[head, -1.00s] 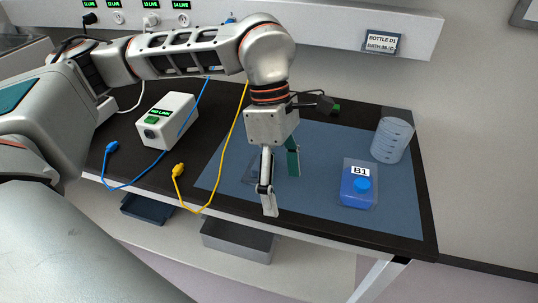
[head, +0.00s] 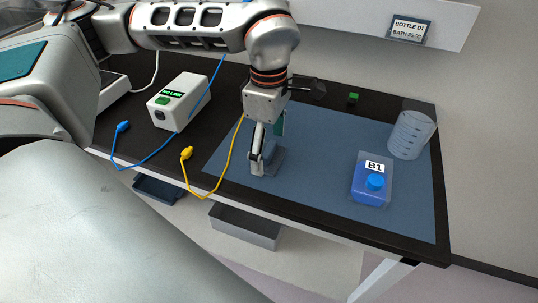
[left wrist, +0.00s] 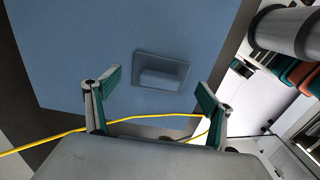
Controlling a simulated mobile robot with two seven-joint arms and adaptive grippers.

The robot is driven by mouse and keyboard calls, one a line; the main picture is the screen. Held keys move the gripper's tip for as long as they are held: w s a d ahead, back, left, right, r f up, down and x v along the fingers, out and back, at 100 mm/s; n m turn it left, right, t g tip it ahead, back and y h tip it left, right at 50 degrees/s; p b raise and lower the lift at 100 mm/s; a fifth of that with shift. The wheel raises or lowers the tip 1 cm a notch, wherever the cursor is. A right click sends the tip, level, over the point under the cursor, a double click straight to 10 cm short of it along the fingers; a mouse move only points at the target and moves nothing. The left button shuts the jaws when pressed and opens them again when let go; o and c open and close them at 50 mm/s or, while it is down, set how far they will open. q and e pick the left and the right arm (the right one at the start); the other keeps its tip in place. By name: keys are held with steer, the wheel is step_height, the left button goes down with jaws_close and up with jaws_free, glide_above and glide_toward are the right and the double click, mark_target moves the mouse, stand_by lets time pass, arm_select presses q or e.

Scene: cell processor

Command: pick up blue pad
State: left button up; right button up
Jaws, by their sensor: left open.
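A small blue-grey pad with a raised block on top (head: 275,158) lies on the larger blue mat (head: 315,155). In the left wrist view the pad (left wrist: 176,66) lies flat just beyond the fingertips, lined up with the gap between them. My left gripper (head: 268,146) points down over the mat, its fingers spread and empty. In the left wrist view the gripper (left wrist: 158,82) is plainly open, one finger on each side of the gap. In the head view the near finger hides part of the pad. My right gripper is not in view.
A white box (head: 178,101) stands left. A blue cable (head: 137,166) and a yellow cable (head: 233,150) hang past the front edge; the yellow one passes close to the gripper.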

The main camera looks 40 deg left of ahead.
mark_target(269, 149)
arm_select(q)
steer(key=shift+f, duration=0.6)
steer(key=c, duration=1.2)
steer(key=shift+r, duration=0.15)
step_height(269, 149, up, 20)
steer(key=shift+f+p, duration=0.1)
steer(key=shift+p, duration=0.9)
steer(key=c, duration=1)
steer(key=shift+o, duration=0.2)
